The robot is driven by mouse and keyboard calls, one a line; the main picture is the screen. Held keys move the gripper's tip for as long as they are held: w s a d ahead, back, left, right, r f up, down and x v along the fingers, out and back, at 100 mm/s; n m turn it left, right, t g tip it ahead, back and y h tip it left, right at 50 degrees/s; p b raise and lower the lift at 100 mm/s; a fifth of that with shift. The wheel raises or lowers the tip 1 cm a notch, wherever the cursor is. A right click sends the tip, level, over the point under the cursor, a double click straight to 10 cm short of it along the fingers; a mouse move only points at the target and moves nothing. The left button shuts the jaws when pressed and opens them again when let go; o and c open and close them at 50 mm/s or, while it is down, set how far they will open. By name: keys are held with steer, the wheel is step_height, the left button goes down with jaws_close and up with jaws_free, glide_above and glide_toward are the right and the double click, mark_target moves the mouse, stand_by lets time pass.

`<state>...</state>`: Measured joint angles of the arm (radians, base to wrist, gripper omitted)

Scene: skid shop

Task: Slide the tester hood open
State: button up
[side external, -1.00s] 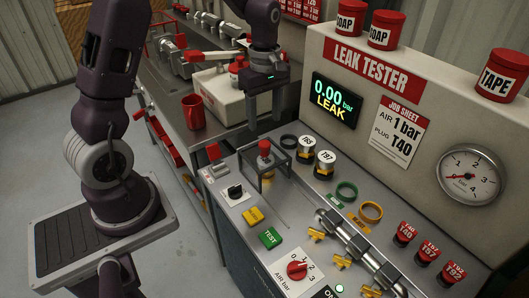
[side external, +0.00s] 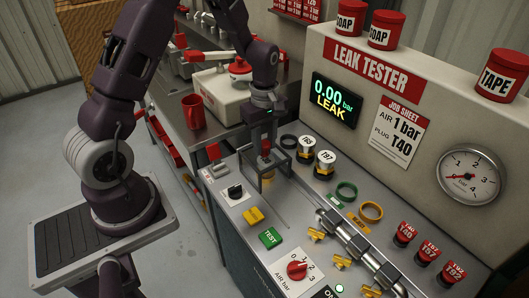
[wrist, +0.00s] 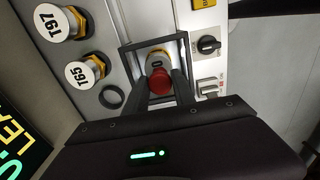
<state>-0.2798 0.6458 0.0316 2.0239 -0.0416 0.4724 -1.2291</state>
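The tester hood (side external: 247,167) is a small dark frame on the tester's grey top, with a red knob (side external: 265,145). In the wrist view the square frame (wrist: 127,60) surrounds a yellow fitting whose label is partly covered, and the red knob (wrist: 160,83) shows in front of it. My gripper (side external: 262,140) points down over the hood. In the wrist view its two fingers (wrist: 161,85) stand open on either side of the knob. I cannot tell whether they touch it. A straight slot (side external: 276,210) runs from the hood towards the front.
A black knob (side external: 235,191), a yellow button (side external: 253,215) and a green TEST button (side external: 270,237) lie beside the slot. Capped plugs (side external: 325,162) and rings (side external: 346,191) stand on the other side. The display (side external: 335,99) reads 0.00 bar LEAK.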

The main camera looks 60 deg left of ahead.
mark_target(272, 161)
steer(key=c, duration=0.3)
steer(key=shift+d, duration=1.75)
steer(key=shift+d, duration=1.75)
steer(key=shift+d, duration=1.75)
